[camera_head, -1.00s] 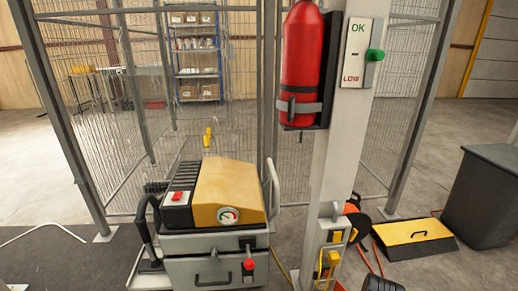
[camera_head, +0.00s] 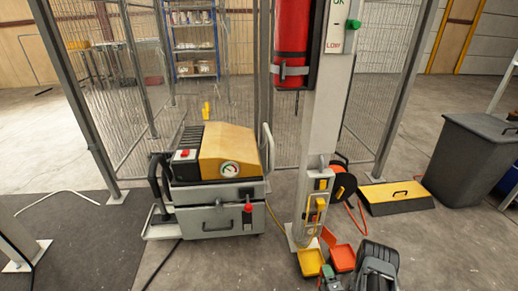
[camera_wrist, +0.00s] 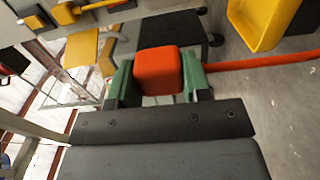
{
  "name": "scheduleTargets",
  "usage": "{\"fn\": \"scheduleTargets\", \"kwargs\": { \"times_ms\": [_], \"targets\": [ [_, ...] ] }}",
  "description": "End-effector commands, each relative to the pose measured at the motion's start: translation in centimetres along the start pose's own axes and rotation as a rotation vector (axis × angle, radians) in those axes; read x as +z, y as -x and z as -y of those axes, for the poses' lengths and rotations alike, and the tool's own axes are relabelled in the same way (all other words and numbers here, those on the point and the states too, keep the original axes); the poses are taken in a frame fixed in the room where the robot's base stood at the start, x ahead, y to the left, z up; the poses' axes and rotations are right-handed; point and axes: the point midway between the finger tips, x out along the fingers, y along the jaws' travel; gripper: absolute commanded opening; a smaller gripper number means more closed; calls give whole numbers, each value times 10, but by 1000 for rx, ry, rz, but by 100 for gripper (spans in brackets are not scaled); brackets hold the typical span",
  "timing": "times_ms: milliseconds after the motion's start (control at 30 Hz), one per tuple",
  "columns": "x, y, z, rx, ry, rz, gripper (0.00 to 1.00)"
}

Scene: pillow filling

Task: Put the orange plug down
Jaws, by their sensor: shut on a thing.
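In the wrist view the orange plug (camera_wrist: 158,70) sits between the green fingertips of my gripper (camera_wrist: 158,80), which is shut on it. The plug looks like a rounded orange block. In the head view my gripper (camera_head: 328,274) is at the bottom edge, just below two small trays. The plug cannot be made out there. Beyond the fingers is a dark surface, and I cannot tell whether the plug touches anything.
A yellow tray (camera_head: 310,262) and an orange tray (camera_head: 342,257) are by the post (camera_head: 320,130). A machine (camera_head: 215,180) stands left of the post. Floor is clear at lower right.

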Motion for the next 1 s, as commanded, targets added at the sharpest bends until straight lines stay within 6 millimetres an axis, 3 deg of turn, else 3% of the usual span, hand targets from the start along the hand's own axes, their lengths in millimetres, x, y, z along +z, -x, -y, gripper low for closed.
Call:
{"fn": "scheduleTargets", "kwargs": {
  "times_ms": [367, 467, 667, 800, 1000],
  "targets": [
    [-8, -35, -67, 4, 11, -45, 6],
    [-13, -45, -95, 7, 15, -59, 6],
    [-40, -62, -175, 9, 18, -104, 6],
    [-62, -61, -224, 6, 15, -131, 6],
    [-88, -52, -273, 9, 9, -159, 6]
  ]
}}
